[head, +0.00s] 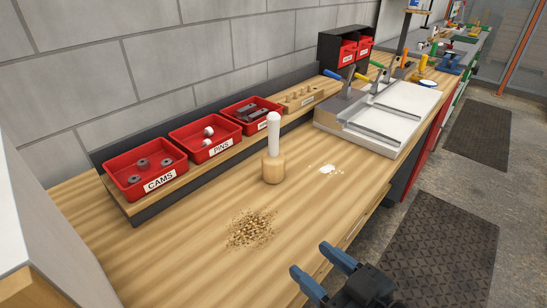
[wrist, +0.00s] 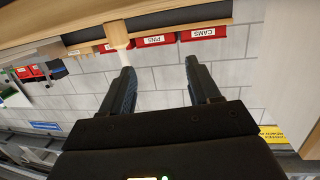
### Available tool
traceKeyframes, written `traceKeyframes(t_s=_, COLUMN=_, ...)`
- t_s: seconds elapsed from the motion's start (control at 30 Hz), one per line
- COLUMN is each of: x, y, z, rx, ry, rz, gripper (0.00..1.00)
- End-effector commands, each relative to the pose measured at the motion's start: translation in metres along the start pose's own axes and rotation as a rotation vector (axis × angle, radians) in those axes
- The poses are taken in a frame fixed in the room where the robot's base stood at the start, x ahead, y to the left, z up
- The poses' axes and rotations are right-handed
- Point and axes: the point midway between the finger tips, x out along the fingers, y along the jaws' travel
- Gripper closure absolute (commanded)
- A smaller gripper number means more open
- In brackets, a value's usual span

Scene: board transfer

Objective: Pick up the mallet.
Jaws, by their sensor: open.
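The mallet (head: 273,165) stands upright on its round wooden head on the workbench, with its white handle pointing up. In the wrist view, which is upside down, the pale handle (wrist: 117,34) shows near the top, left of centre. My gripper (head: 309,259) is at the bottom of the head view, near the bench's front edge. It is well apart from the mallet, toward the lower right. Its two blue-grey fingers (wrist: 160,66) are spread with nothing between them.
A pile of wood shavings (head: 251,228) lies in front of the mallet, and a white powder patch (head: 330,169) lies right of it. Red bins, including the cams bin (head: 146,175), line a raised shelf behind. A white-topped fixture (head: 392,112) stands right. Bare bench (head: 170,250) lies front left.

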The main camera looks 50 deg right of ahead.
Motion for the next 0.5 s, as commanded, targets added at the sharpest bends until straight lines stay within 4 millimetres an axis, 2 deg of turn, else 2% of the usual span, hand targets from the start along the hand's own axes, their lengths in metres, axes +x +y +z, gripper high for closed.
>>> traceKeyframes(t_s=0.03, x=0.021, y=0.007, z=-0.007, rx=0.003, ry=0.023, rz=0.022, gripper=0.38)
traceKeyframes(t_s=0.2, x=0.08, y=0.034, z=-0.031, rx=0.016, ry=0.067, rz=0.088, gripper=0.38)
traceKeyframes(t_s=0.4, x=0.138, y=0.07, z=-0.07, rx=0.031, ry=0.114, rz=0.157, gripper=0.38)
traceKeyframes(t_s=0.5, x=0.159, y=0.087, z=-0.089, rx=0.038, ry=0.133, rz=0.185, gripper=0.38)
